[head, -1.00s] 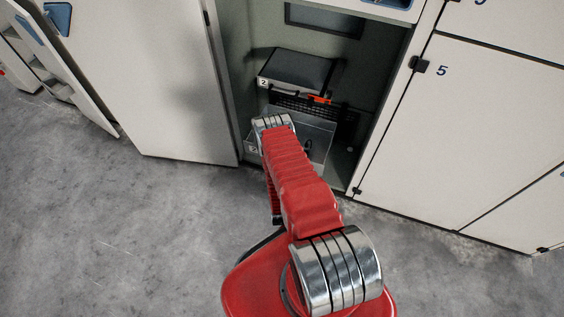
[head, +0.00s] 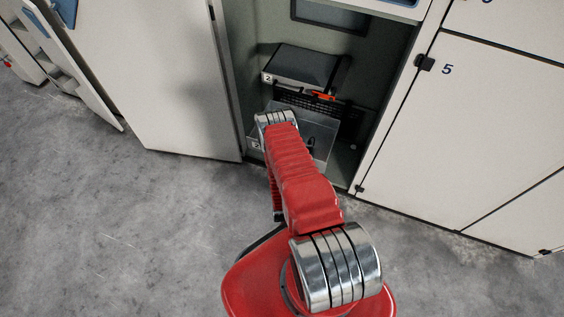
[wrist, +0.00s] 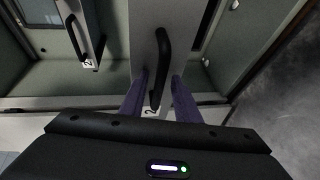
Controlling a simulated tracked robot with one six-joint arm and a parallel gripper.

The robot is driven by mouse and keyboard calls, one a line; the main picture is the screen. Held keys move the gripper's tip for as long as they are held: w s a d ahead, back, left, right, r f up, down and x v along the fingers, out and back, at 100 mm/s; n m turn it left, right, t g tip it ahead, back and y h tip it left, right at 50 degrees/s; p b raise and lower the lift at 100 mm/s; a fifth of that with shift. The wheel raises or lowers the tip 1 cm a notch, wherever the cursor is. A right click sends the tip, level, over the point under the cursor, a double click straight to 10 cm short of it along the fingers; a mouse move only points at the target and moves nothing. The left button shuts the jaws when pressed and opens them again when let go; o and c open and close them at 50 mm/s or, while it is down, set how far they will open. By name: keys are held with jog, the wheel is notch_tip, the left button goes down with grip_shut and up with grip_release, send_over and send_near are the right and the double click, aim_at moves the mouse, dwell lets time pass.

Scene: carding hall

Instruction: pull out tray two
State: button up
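A grey tray (head: 322,128) sits low in the open cabinet, partly hidden behind my arm in the head view. In the wrist view its front (wrist: 146,40) carries an upright black handle (wrist: 162,60) and a small label that seems to read 2. A second, dark-topped tray (head: 305,66) sits above it, also marked 2. It shows at left in the wrist view (wrist: 86,20) with its own black handle. My gripper (wrist: 160,92) is open, with one purple finger on each side of the handle's near end. Gaps show between handle and fingers. My gripper is hidden in the head view.
The cabinet's open door (head: 150,90) stands to the left. A closed door marked 5 (head: 475,130) is to the right. An orange-red item (head: 322,96) and a dark mesh lie between the trays. The grey concrete floor (head: 120,230) in front is clear.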

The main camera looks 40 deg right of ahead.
jog(key=v, duration=1.3)
jog(key=shift+s+a, duration=0.25)
